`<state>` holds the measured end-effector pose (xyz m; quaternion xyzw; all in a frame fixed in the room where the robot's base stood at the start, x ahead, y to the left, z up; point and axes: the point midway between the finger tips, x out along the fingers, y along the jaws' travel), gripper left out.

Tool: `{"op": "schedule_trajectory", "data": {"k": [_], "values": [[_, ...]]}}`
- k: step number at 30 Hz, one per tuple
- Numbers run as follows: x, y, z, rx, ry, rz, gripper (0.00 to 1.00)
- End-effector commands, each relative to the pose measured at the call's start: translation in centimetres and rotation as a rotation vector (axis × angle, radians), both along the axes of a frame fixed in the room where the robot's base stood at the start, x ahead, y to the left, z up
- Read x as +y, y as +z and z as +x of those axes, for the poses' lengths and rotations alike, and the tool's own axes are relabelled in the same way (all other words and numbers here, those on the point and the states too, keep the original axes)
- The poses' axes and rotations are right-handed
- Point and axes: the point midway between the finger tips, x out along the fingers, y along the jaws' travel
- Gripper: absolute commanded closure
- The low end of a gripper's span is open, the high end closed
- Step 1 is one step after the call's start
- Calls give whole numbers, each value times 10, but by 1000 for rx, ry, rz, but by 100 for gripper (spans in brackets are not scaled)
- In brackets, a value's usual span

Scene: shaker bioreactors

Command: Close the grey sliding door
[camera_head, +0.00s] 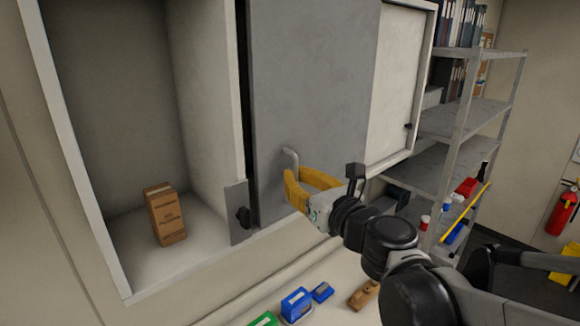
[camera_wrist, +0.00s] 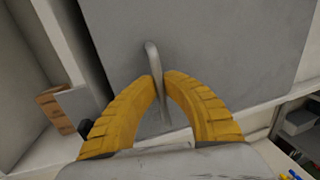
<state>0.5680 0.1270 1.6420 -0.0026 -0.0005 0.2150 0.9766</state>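The grey sliding door (camera_head: 312,85) stands in the middle of the wall cabinet, and the left compartment beside it is open. The door also fills much of the wrist view (camera_wrist: 200,40). Its light grey bar handle (camera_head: 291,158) is near the lower left of the door. My gripper (camera_head: 292,182) has yellow ribbed fingers at the handle. In the wrist view the fingertips (camera_wrist: 163,80) close in on both sides of the handle (camera_wrist: 153,60), which passes between them. The fingers look shut on it.
A brown box (camera_head: 166,214) stands in the open left compartment. A small grey plate with a black knob (camera_head: 238,212) is at the compartment's right edge. Blue boxes (camera_head: 297,304) and a brown object (camera_head: 364,294) lie on the counter below. A metal shelf (camera_head: 465,120) stands at right.

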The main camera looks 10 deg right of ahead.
Motion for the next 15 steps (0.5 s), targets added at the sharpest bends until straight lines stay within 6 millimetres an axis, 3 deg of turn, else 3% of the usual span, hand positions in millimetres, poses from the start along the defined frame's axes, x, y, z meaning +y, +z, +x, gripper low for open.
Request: {"op": "schedule_trajectory", "data": {"k": [6,15], "values": [[25,0,-18,0,2,1,100],[33,0,-24,0,1,1,100]]}}
